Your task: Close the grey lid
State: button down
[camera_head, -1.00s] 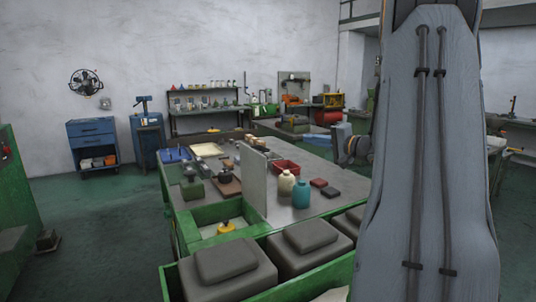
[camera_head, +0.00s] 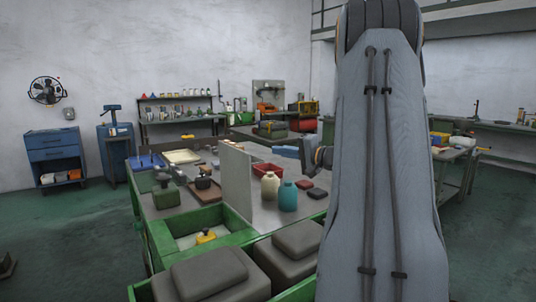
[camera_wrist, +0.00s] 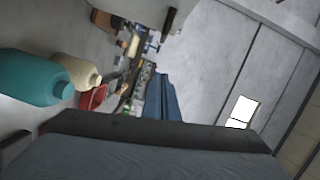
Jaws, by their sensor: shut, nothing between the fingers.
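The grey lid (camera_head: 236,186) stands upright as a flat panel at the right side of an open green-rimmed compartment (camera_head: 190,238) in the workbench. A yellow item (camera_head: 206,237) lies inside the compartment. My gripper (camera_head: 284,152) shows as a small blue piece at the end of my arm, to the right of the lid and apart from it in the picture. Its blue fingers (camera_wrist: 165,98) also show in the wrist view, together and with nothing held. My grey arm link hides part of the bench's right side.
A cream bottle (camera_head: 270,187), a teal bottle (camera_head: 288,196) and a red tray (camera_head: 267,169) stand right of the lid. Grey padded boxes (camera_head: 208,275) fill the front. Floor at the left (camera_head: 70,240) is mostly clear.

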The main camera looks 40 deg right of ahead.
jog(key=w+a+f+p, duration=0.1)
jog(key=w+a+p, duration=0.2)
jog(key=w+a, duration=0.2)
jog(key=x, duration=0.3)
jog(key=shift+w, duration=0.35)
